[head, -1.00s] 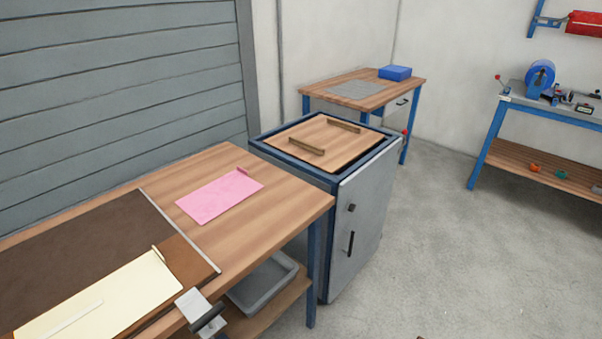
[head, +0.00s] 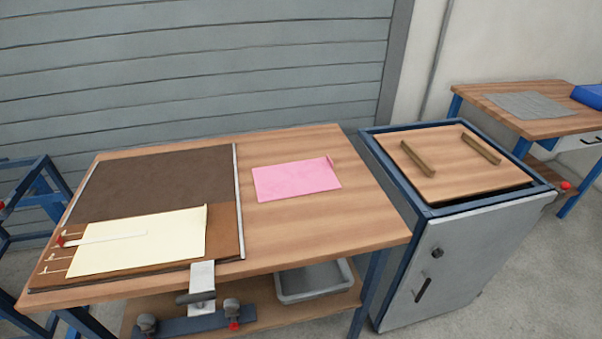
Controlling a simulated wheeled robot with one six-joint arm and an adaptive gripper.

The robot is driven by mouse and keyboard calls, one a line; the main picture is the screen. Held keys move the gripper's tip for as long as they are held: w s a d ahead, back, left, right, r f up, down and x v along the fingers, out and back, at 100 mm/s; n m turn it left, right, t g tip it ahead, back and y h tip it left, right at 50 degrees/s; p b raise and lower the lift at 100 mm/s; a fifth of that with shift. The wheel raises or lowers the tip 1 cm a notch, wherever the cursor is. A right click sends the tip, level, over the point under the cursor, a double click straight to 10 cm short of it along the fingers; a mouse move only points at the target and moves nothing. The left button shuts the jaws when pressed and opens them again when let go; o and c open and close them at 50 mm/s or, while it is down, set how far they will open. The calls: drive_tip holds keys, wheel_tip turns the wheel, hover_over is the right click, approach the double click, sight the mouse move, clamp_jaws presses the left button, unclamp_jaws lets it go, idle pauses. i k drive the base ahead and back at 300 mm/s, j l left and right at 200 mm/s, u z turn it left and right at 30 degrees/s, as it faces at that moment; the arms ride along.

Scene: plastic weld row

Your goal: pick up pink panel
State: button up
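The pink panel (head: 296,180) lies flat on the wooden workbench (head: 320,229), right of a dark brown mat. It has a small raised pink strip along its right edge. Nothing covers it, and bare wood surrounds it. My gripper is not in view.
A cream panel (head: 140,241) lies on a brown board at the bench's left, near a clamp (head: 202,279). A grey tray (head: 314,281) sits on the lower shelf. A grey cabinet (head: 455,262) with a wooden top and two bars stands close right. Another table (head: 520,103) is behind.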

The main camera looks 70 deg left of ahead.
sight(272, 182)
drive_tip(key=i+u, duration=0.25)
drive_tip(key=u, duration=0.2)
drive_tip(key=i+u, duration=0.2)
drive_tip(key=u, duration=0.25)
drive_tip(key=i+j+u, duration=0.1)
drive_tip(key=u, duration=0.35)
drive_tip(key=i+u, duration=0.2)
drive_tip(key=u, duration=0.3)
drive_tip(key=i+u, duration=0.2)
drive_tip(key=u, duration=0.25)
drive_tip(key=i+l+u, duration=0.1)
drive_tip(key=u, duration=0.35)
